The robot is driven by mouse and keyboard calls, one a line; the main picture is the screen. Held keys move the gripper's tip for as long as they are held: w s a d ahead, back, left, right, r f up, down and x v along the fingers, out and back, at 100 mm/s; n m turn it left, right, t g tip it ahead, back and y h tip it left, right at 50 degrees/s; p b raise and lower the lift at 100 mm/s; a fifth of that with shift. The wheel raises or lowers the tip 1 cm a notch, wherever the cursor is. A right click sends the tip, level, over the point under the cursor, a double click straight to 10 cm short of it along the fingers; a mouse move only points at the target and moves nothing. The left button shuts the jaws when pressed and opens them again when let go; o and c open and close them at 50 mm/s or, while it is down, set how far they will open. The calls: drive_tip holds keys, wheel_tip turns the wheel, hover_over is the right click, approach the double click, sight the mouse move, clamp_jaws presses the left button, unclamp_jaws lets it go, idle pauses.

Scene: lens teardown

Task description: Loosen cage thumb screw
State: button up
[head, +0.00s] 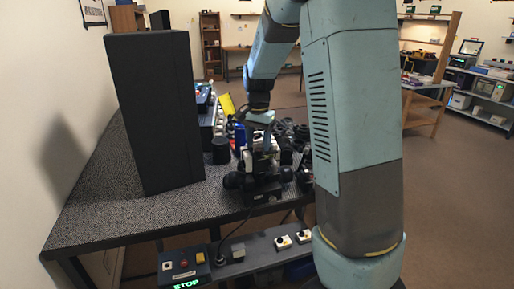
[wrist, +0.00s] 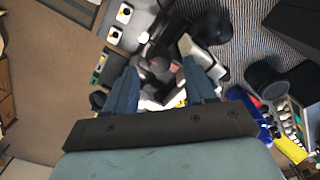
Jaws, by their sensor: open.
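My gripper (wrist: 162,92) is open in the wrist view, its two blue-grey fingers apart. Between and just beyond the fingertips is a dark rounded part with a small reddish spot (wrist: 176,67); I cannot tell whether it is the cage thumb screw. White blocky parts (wrist: 203,58) of an assembly lie around it. In the head view, the dark camera-like assembly (head: 262,188) stands on the table under my arm, with my gripper down at its top. The thumb screw itself cannot be made out in the head view, and contact cannot be told.
The assembly stands on a dark speckled table (head: 110,210). A tall black panel (head: 155,110) stands to the left. A black cylinder (head: 221,151) and a blue item (head: 240,137) are close by the assembly. A control box (head: 184,265) with a green STOP display sits at the front.

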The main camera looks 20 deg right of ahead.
drive_tip(key=shift+f, duration=1.15)
drive_tip(key=shift+c, duration=0.2)
